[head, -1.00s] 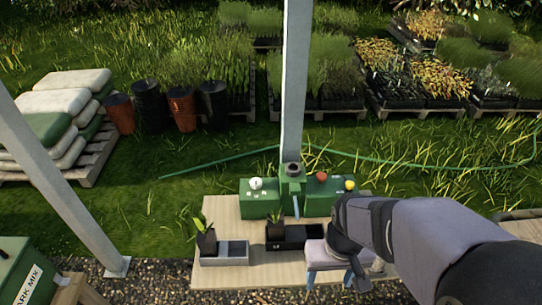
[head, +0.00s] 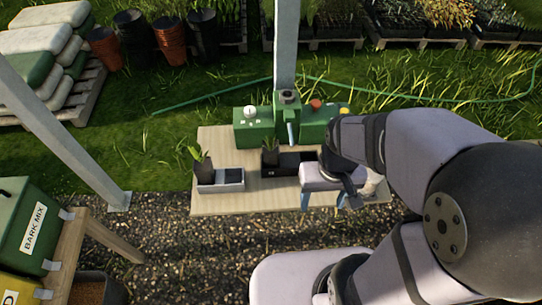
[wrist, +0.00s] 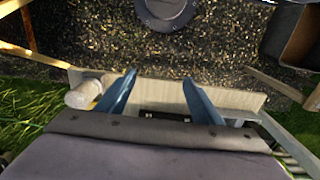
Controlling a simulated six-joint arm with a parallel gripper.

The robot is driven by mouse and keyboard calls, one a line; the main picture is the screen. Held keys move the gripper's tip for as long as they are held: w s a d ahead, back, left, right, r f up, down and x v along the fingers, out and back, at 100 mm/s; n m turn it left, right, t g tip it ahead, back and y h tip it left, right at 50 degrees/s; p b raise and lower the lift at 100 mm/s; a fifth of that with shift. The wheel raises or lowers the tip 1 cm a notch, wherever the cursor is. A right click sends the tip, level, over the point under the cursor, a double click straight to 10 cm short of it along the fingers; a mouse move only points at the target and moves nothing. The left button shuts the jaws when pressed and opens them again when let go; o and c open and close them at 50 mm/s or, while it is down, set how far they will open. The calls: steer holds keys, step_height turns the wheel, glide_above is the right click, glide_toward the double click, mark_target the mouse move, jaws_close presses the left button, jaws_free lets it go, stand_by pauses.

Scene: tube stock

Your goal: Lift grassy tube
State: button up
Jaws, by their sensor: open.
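Two plants in dark tubes stand on the pale board (head: 240,206). The left plant (head: 203,168) stands at the left end of a grey tray (head: 222,187). The right plant (head: 270,153), with upright narrow leaves, stands at the left end of a black tray (head: 292,168). I cannot tell for certain which is the grassy tube. My gripper (head: 323,202) is open and empty, with blue fingers spread apart, at the front right of the black tray. In the wrist view my gripper (wrist: 160,92) shows a dark tray edge between its fingers; no plant is visible there.
A green box unit (head: 260,128) with knobs stands behind the trays, by a metal post (head: 286,45). A slanted post (head: 60,115) and a green bark mix box (head: 28,225) are at left. Gravel (head: 170,245) lies in front of the board.

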steer(key=c, duration=0.3)
step_height(320, 180, up, 2)
steer(key=p, duration=0.2)
glide_above(271, 147)
steer(key=shift+w, duration=0.15)
steer(key=shift+f+p, duration=0.3)
steer(key=shift+f, duration=0.8)
steer(key=shift+f+p, duration=1.25)
steer(key=shift+f, duration=1.35)
